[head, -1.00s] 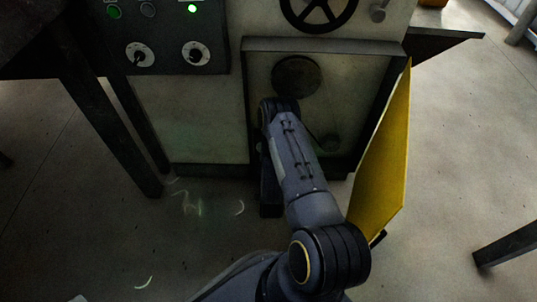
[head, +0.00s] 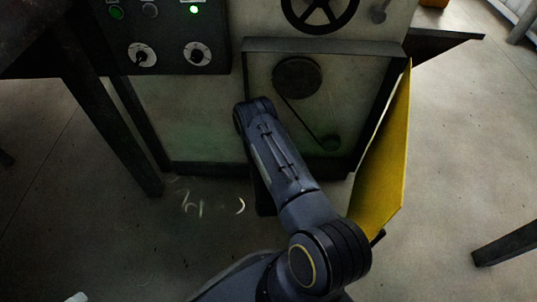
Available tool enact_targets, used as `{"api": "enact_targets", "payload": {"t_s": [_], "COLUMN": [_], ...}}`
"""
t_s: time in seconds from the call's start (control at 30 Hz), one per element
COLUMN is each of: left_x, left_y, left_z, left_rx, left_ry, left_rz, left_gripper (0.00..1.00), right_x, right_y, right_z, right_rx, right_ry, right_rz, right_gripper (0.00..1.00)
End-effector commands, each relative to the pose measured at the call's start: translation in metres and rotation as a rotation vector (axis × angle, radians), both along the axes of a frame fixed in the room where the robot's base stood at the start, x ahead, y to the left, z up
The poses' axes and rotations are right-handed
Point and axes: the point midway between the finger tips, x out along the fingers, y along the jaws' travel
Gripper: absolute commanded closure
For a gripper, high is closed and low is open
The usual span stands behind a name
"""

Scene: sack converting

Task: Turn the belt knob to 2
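A dark control panel (head: 165,25) is at the upper left of the head view. It carries two dark knobs on round white dials, a left knob (head: 142,55) and a right knob (head: 197,54). Their labels and numbers are too small to read, so I cannot tell which is the belt knob or its setting. One of my arms rises from the bottom centre and bends in front of the machine, right of and below the knobs. Neither gripper can be made out; the far end of this arm is hidden behind its own links. Nothing touches the knobs.
A yellow door (head: 383,160) stands open at the right of a recess holding a large pulley (head: 297,77), a belt and a small pulley (head: 330,142). A black handwheel (head: 320,10) is above. A green lamp (head: 194,9) is lit. A dark table leg (head: 110,130) stands left.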

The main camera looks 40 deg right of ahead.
Motion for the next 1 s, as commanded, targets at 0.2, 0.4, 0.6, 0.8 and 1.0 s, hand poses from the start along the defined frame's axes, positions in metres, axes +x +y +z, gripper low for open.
{"api": "enact_targets", "payload": {"t_s": [0.2, 0.4, 0.6, 0.8, 1.0], "left_x": [0.0000, 0.0000, 0.0000, 0.0000, 0.0000], "left_y": [-0.0001, 0.0000, -0.0001, 0.0000, 0.0000], "left_z": [-0.0001, -0.0002, -0.0001, 0.0000, 0.0064], "left_rx": [0.000, 0.000, 0.000, 0.000, 0.000], "left_ry": [0.000, 0.000, 0.000, 0.000, 0.000], "left_rz": [0.000, 0.000, 0.000, 0.000, 0.000], "left_gripper": [0.43, 0.43, 0.43, 0.43, 0.43], "right_x": [-0.0004, -0.0005, -0.0003, -0.0002, -0.0096], "right_y": [0.0005, 0.0005, 0.0004, 0.0001, 0.0079], "right_z": [-0.0013, -0.0013, -0.0010, -0.0005, 0.0017], "right_rx": [-0.004, -0.004, -0.004, -0.003, -0.002], "right_ry": [0.009, 0.008, 0.007, 0.005, 0.008], "right_rz": [0.001, 0.001, 0.001, 0.000, 0.000], "right_gripper": [0.93, 0.93, 0.48, 0.48, 0.48]}}
